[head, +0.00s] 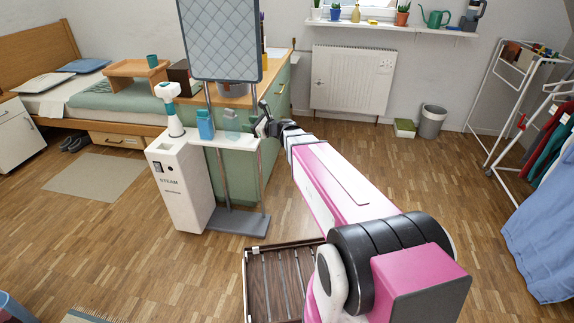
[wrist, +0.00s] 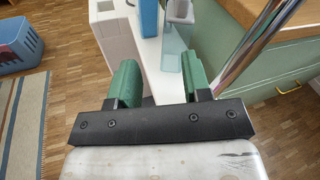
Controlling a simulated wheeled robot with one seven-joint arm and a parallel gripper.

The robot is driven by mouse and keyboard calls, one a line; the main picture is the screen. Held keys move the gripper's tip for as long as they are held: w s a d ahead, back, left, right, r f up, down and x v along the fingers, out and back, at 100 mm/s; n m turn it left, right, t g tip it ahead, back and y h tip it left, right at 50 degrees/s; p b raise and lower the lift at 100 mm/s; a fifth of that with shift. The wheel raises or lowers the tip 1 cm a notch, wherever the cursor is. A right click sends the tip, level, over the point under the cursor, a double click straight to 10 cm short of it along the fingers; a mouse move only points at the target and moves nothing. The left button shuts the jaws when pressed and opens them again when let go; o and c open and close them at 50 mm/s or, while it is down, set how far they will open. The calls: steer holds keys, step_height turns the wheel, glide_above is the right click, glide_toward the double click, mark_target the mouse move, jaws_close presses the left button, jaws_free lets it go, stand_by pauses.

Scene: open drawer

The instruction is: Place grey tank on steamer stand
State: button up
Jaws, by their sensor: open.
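A tank with a grey upper part (wrist: 181,11) and what looks like a clear bluish body below it shows at the top of the wrist view. In the head view a see-through tank (head: 231,122) stands on the white shelf of the steamer stand (head: 222,140). A blue tank (head: 205,125) stands to its left; it also shows in the wrist view (wrist: 149,18). My gripper (head: 262,124) is at the shelf's right end. Its green fingers (wrist: 162,82) are apart and empty, with the see-through part just beyond them. Contact with the tank cannot be told.
The white steamer body (head: 178,185) is left of the stand, with a grey base plate (head: 237,222) and upright poles. A padded board (head: 221,40) hangs above. A green cabinet (head: 272,120) is close behind. Open floor lies to the right.

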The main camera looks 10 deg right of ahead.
steer(key=s+d+f+n+g+h, duration=0.3)
steer(key=s+f+n+g, duration=0.1)
steer(key=s+f+n, duration=0.25)
steer(key=s+d+f+n+g+h, duration=0.3)
steer(key=s+f+n, duration=0.2)
steer(key=s+n, duration=0.3)
steer(key=s+d+f+n+g+h, duration=0.3)
steer(key=s+d+n+h, duration=0.4)
steer(key=s+d, duration=0.3)
steer(key=shift+d+f+n, duration=0.4)
steer(key=shift+d+n, duration=0.35)
